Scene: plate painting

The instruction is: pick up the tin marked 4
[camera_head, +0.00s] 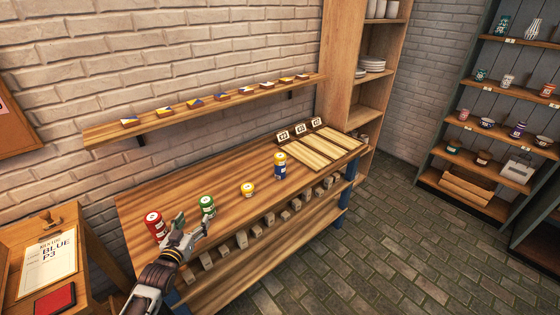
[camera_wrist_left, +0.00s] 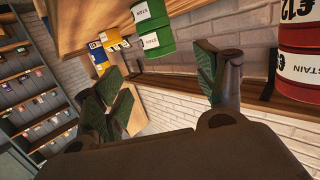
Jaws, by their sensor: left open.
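My left gripper (camera_head: 190,229) is open and empty at the workbench's front left, between the red and green tins and nearer the front edge. Its spread fingers also show in the left wrist view (camera_wrist_left: 164,84). Red tins (camera_head: 155,223), seemingly stacked, stand left of it; red also shows at right in the wrist view (camera_wrist_left: 300,52). Green tins (camera_head: 207,206) look stacked, with white "STAIN" labels in the wrist view (camera_wrist_left: 157,41). A yellow tin (camera_head: 248,189) stands farther right, then a blue tin (camera_head: 280,172) with a yellow one above it. I cannot read a 4 on any tin.
The workbench (camera_head: 165,195) has bare wood behind the tins. Slatted boards (camera_head: 318,150) and small number cards (camera_head: 300,129) lie at its right end. A wall shelf (camera_head: 165,113) holds small painted blocks. A side desk at left carries a "BLUE P3" sheet (camera_head: 50,262).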

